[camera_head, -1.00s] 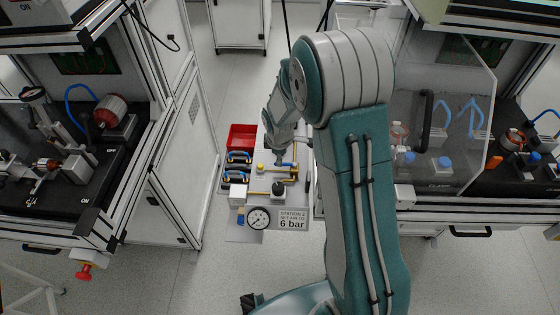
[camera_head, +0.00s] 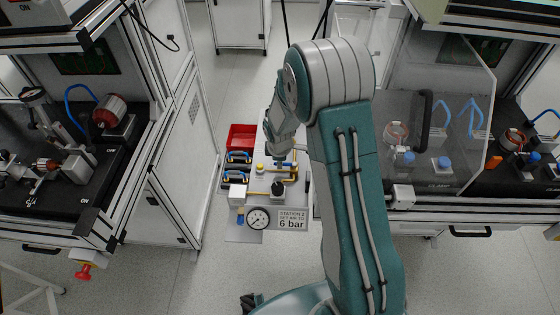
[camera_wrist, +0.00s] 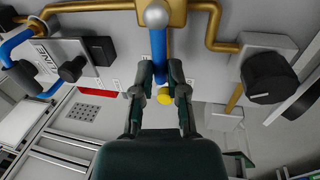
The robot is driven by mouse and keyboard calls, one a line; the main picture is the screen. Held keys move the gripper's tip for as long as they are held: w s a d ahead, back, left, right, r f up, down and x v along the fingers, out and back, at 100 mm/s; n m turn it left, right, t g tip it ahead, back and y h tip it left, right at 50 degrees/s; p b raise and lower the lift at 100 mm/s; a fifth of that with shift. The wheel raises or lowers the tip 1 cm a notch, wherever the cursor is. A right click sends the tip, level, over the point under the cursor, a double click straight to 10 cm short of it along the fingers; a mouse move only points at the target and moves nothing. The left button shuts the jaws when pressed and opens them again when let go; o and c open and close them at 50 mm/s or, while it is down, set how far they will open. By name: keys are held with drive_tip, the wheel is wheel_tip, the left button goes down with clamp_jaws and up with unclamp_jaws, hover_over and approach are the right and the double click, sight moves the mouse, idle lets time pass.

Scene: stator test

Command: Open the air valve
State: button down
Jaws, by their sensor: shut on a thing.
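The air valve shows in the wrist view as a blue lever (camera_wrist: 158,62) under a silver round cap (camera_wrist: 156,14) on a brass body (camera_wrist: 176,12). My gripper (camera_wrist: 159,90) has a finger on each side of the blue lever and is shut on it. The lever runs straight down the picture from the cap, across the line of the brass pipe. In the head view, my gripper (camera_head: 279,160) is over the brass pipework of the small station, and hides part of the valve there.
A black knob (camera_wrist: 268,78) and a yellow knob (camera_wrist: 165,97) are near my fingers. The station has a pressure gauge (camera_head: 257,218) and a "6 bar" sign (camera_head: 292,220). A red bin (camera_head: 242,136) stands behind. Benches (camera_head: 150,150) flank the station.

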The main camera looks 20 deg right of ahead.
drive_tip(key=shift+w+m, duration=0.1)
drive_tip(key=shift+m, duration=0.2)
drive_tip(key=m, duration=0.1)
drive_tip(key=w+m, duration=0.1)
drive_tip(key=m, duration=0.1)
drive_tip(key=d+m+h, duration=0.1)
drive_tip(key=shift+w+f, duration=0.1)
drive_tip(key=shift+w, duration=0.15)
drive_tip(key=m, duration=0.2)
drive_tip(key=w+d+m+g, duration=0.1)
drive_tip(key=m, duration=0.1)
drive_tip(key=shift+d+m, duration=0.15)
drive_tip(key=shift+m, duration=0.25)
drive_tip(key=m, duration=0.1)
drive_tip(key=d+m, duration=0.1)
drive_tip(key=m, duration=0.1)
drive_tip(key=shift+w+d+m+g+h, duration=0.15)
drive_tip(key=shift+w+m+g+h, duration=0.15)
drive_tip(key=shift+m+g, duration=0.1)
drive_tip(key=shift+s+d+m+g, duration=0.1)
drive_tip(key=shift+d+m+g, duration=0.25)
drive_tip(key=shift+m, duration=0.85)
drive_tip(key=shift+d+m+g, duration=0.15)
drive_tip(key=shift+d+m, duration=0.4)
drive_tip(key=shift+m, duration=0.65)
drive_tip(key=shift+f, duration=0.1)
drive_tip(key=c, duration=0.7)
unclamp_jaws()
